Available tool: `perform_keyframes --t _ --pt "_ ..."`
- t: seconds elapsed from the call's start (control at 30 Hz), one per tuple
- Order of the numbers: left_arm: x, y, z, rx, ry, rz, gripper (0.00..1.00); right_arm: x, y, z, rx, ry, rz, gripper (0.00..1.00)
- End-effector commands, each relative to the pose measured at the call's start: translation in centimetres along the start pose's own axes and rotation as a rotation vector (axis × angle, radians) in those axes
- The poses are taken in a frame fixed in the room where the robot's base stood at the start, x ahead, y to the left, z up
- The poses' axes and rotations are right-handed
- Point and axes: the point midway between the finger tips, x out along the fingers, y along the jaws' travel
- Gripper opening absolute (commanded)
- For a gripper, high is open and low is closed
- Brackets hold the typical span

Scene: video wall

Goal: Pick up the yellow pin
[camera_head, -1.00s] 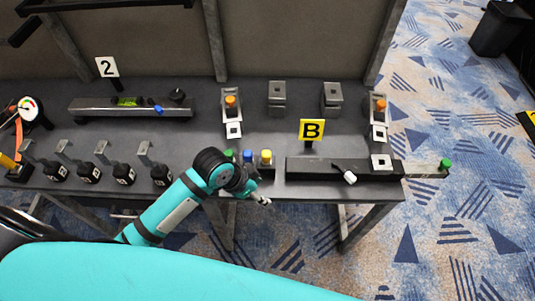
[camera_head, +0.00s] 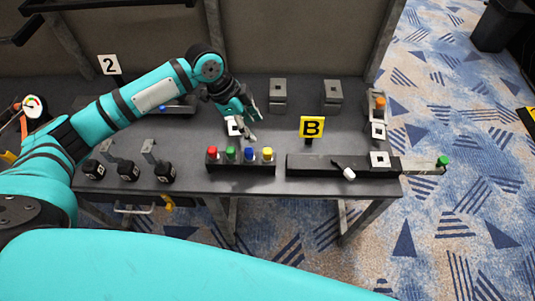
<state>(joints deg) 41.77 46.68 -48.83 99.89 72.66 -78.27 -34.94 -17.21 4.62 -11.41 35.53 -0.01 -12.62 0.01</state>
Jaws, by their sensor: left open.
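The yellow pin (camera_head: 267,154) stands upright at the right end of a dark holder block (camera_head: 240,168) near the table's front edge. A blue pin (camera_head: 249,154), a green pin (camera_head: 231,153) and a red pin (camera_head: 212,153) stand in the same row to its left. My left gripper (camera_head: 251,125) is open and points down above the table, behind the pin row and apart from the yellow pin. It partly hides a white square marker (camera_head: 234,126) and the bracket behind it. My right gripper is not in view.
A yellow B sign (camera_head: 312,128) stands right of the pins, behind a long dark bar (camera_head: 315,165) with a white-tipped lever (camera_head: 348,173). Grey brackets (camera_head: 278,95) stand at the back. Black numbered blocks (camera_head: 129,171) stand at the front left.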

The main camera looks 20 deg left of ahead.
Motion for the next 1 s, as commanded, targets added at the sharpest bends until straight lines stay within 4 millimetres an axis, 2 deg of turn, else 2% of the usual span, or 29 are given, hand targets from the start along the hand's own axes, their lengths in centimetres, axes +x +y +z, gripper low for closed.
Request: perform_keyframes --t 0.1,0.3,0.57,0.73,0.83,1.0 --pt "2.5 0.1 -0.1 -0.002 -0.001 0.003 0.52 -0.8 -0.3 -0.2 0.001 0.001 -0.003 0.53" --pt "6.2 0.0 -0.1 -0.003 0.001 0.001 0.52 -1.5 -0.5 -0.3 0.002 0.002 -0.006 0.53" --pt "8.0 0.1 0.0 -0.002 0.000 0.000 0.52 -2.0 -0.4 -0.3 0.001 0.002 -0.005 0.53" --pt "10.4 0.4 0.3 -0.002 -0.001 0.001 0.52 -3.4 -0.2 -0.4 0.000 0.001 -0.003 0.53" --pt "11.9 0.2 0.3 -0.002 0.001 -0.001 0.52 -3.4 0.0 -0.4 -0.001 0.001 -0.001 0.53" --pt "12.7 0.2 0.4 -0.001 0.000 -0.001 0.52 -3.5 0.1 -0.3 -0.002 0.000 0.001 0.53"
